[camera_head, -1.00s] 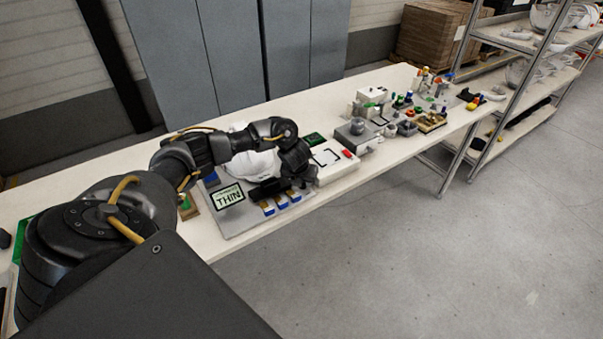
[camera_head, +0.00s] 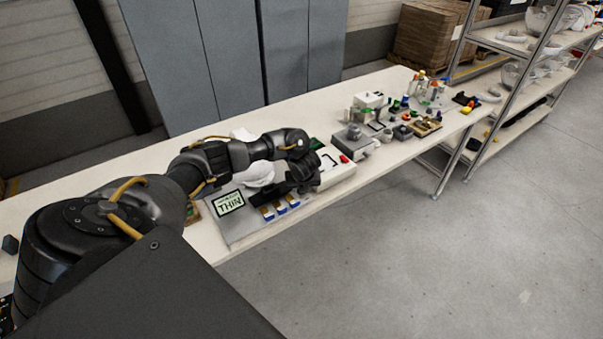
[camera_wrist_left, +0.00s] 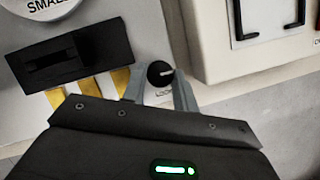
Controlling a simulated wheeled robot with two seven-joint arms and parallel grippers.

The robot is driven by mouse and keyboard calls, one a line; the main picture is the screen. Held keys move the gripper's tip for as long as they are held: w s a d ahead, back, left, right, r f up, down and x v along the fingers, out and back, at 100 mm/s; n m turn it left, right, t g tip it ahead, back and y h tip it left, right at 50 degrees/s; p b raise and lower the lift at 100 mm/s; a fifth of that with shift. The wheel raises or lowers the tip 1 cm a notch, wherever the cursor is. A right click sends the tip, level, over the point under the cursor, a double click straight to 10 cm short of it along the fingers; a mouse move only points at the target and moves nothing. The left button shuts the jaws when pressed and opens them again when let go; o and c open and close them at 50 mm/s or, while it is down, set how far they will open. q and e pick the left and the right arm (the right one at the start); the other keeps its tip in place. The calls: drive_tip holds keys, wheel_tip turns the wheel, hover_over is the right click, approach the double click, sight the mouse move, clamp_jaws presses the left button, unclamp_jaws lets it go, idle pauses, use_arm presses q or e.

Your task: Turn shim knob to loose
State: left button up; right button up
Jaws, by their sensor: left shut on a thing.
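The shim knob (camera_wrist_left: 160,73) is a small round black knob with a white pointer mark directed to the right. A partly hidden label starting "LOO" sits just below it. My left gripper (camera_wrist_left: 160,85) has its grey fingers on either side of the knob and is shut on it. In the head view my left gripper (camera_head: 303,178) is over the right end of the grey panel (camera_head: 240,238), and the knob is hidden there. A display (camera_head: 229,203) on the panel reads "THIN". My right gripper is not in view.
A black slotted block (camera_wrist_left: 70,60) and yellow strips (camera_wrist_left: 88,87) lie left of the fingers. A round "SMALL" piece (camera_wrist_left: 42,8) is beyond them. A white box (camera_head: 337,176) stands right of the panel. More fixtures (camera_head: 365,135) stand farther along the bench.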

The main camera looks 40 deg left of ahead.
sight(303, 200)
use_arm(q)
drive_tip(key=shift+w+a+r, duration=0.1)
drive_tip(key=o, duration=1)
drive_tip(key=shift+s+f, duration=0.2)
drive_tip(key=shift+f, duration=0.05)
drive_tip(key=shift+r+p, duration=0.3)
drive_tip(key=shift+p, duration=0.2)
drive_tip(key=p+v, duration=0.7)
drive_tip(key=v, duration=0.1)
drive_tip(key=shift+w+p, duration=0.2)
drive_tip(key=shift+p, duration=0.2)
